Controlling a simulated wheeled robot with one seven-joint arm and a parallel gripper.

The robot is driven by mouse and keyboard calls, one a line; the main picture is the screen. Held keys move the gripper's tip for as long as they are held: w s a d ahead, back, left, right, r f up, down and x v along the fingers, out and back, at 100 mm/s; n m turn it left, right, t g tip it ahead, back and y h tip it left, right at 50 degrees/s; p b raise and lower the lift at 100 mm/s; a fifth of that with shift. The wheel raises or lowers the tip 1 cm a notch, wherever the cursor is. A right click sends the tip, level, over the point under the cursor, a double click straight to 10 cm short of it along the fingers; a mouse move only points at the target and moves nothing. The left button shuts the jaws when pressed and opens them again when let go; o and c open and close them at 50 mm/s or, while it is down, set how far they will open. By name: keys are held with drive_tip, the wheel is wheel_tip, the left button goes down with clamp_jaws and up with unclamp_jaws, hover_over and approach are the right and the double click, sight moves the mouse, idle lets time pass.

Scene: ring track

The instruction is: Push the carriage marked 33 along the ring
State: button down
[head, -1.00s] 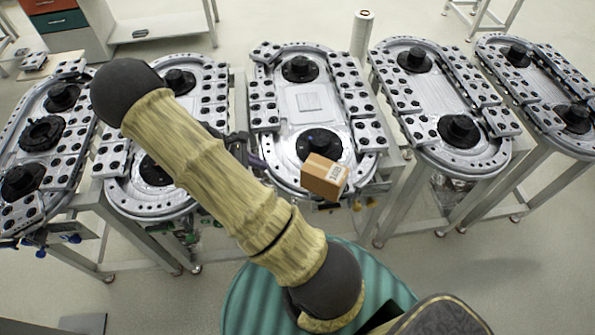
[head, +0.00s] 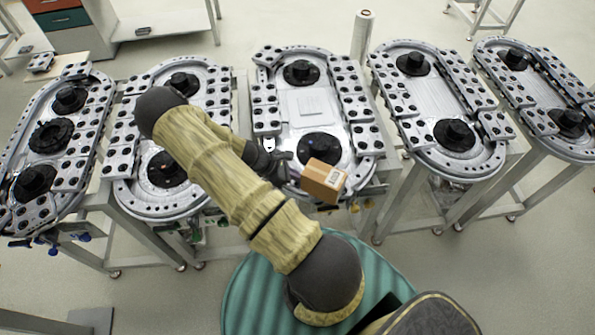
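The middle ring track (head: 306,104) is a silver oval with two black hubs. Carriages with black round holes line its left side (head: 265,95) and right side (head: 357,107). No number is readable on any carriage, so I cannot tell which is marked 33. A brown cardboard box (head: 323,181) with a white label sits at the near end of the middle ring. My gripper (head: 285,168) is at the near left of this ring, left of the box and partly hidden behind my arm. Whether its fingers are open or touch anything is not clear.
Similar ring tracks stand on both sides, the nearest at left (head: 166,168) and right (head: 447,120). A white cylinder (head: 362,36) stands behind the middle ring. A drawer cabinet (head: 66,27) is at the back left. Floor at the right front is clear.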

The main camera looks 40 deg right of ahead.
idle(0.3)
drive_tip(key=shift+s+d+f+b, duration=0.1)
drive_tip(key=shift+s+d+b, duration=0.3)
drive_tip(key=shift+d, duration=0.2)
drive_tip(key=shift+s+d, duration=0.1)
drive_tip(key=shift+d, duration=0.05)
drive_tip(key=shift+w+a+r, duration=0.2)
drive_tip(key=shift+w+r, duration=0.05)
drive_tip(key=shift+r, duration=0.25)
drive_tip(key=b+v, duration=0.4)
drive_tip(key=v, duration=1.2)
drive_tip(key=shift+w+a, duration=0.15)
drive_tip(key=shift+a, duration=0.2)
drive_tip(key=shift+a+r, duration=0.1)
